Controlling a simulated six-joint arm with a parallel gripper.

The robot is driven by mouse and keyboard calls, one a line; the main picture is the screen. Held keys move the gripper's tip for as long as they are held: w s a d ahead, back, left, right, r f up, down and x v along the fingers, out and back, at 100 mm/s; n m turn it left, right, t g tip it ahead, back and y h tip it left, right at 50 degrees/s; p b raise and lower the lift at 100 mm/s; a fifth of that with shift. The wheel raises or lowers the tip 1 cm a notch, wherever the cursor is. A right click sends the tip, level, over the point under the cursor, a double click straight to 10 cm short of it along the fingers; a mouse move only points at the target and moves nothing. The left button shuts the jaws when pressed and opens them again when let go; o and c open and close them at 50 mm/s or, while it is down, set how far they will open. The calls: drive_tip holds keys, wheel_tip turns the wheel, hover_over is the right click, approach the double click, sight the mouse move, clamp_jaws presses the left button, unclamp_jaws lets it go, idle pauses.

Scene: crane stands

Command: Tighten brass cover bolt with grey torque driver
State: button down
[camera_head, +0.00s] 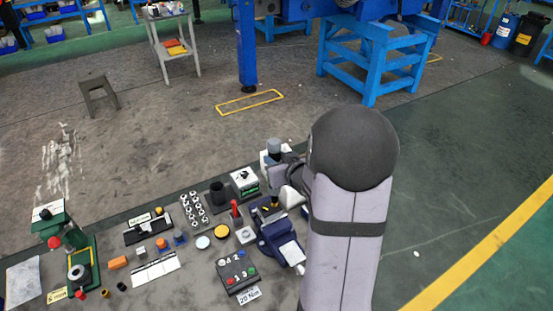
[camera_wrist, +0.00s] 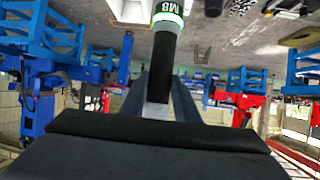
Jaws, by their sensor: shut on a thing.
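My gripper (camera_head: 287,180) is partly hidden behind my own arm in the head view. In the wrist view its two fingers (camera_wrist: 168,95) are shut on a dark cylindrical tool, seemingly the grey torque driver (camera_wrist: 162,55). The tool has a white and green band marked M8. In the head view a grey-topped cylinder (camera_head: 273,146) shows beside the gripper; I cannot tell if it is the same tool. A blue vise (camera_head: 272,240) stands just below, with a dark part with yellow on it (camera_head: 268,209) at its far end. I cannot make out the brass bolt.
A red-handled tool (camera_head: 235,209) stands left of the vise. A button box (camera_head: 237,272) is in front. A green press (camera_head: 70,245) stands far left.

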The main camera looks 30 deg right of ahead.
drive_tip(key=shift+w+a+r+m+h+b, duration=0.1)
drive_tip(key=shift+r+m+h+b, duration=0.15)
drive_tip(key=shift+m+h+b, duration=1)
idle(0.5)
drive_tip(key=shift+f+n+y+b, duration=0.45)
drive_tip(key=shift+f+b, duration=0.7)
drive_tip(key=shift+b, duration=0.15)
idle(3.1)
drive_tip(key=shift+r, duration=0.15)
idle(1.6)
